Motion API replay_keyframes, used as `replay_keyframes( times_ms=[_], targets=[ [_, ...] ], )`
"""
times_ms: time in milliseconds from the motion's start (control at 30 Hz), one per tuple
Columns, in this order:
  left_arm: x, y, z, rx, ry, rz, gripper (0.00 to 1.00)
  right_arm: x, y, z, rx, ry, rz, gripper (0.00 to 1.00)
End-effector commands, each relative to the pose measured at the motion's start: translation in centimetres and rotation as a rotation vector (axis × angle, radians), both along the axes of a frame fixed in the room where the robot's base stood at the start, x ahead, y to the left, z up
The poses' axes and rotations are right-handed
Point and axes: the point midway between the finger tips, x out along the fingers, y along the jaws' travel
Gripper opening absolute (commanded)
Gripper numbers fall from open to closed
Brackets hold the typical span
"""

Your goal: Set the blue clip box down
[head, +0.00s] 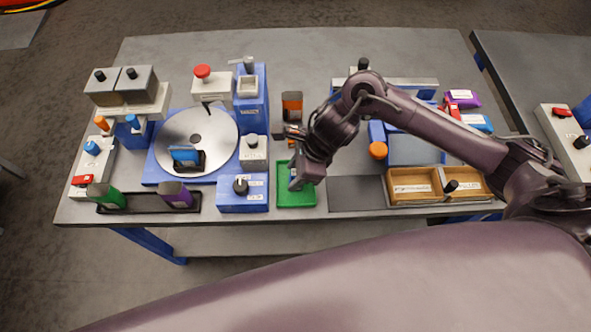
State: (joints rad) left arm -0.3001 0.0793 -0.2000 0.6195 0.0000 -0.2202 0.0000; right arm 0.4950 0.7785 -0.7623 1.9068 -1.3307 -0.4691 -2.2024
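My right gripper (304,178) reaches down over the green tray (296,198) at the front middle of the table. A small bit of blue shows beside its fingers above the tray; my gripper hides most of it, so I cannot tell if it is the blue clip box or whether the fingers are shut on it. A blue box (185,155) stands in a black holder on the round grey turntable (210,128). Another blue box (477,123) lies at the right back, partly behind my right arm. My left gripper is not in view.
A blue unit with a black knob (241,187) stands just left of the green tray. A dark flat plate (356,193) and wooden bins (412,186) lie to its right. A black rack with a green box (107,196) and a purple box (175,194) is at the front left.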

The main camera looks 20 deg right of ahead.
Motion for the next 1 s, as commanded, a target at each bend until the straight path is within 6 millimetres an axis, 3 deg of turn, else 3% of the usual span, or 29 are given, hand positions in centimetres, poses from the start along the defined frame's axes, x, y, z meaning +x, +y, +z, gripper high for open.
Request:
replay_keyframes(
  times_ms=[267, 533, 700, 1000],
  targets=[
    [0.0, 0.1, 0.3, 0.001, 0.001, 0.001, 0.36, 0.0, -0.3, 1.0, 0.000, -0.003, 0.000, 0.41],
    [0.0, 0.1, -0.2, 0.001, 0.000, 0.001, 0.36, -0.5, -2.4, 6.1, -0.003, -0.007, 0.001, 0.41],
    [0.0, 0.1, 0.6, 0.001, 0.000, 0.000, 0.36, -0.9, -3.7, 9.4, -0.004, -0.006, 0.000, 0.41],
    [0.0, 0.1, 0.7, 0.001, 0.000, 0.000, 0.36, -1.3, -4.4, 11.4, 0.000, 0.000, 0.000, 0.41]
  ],
)
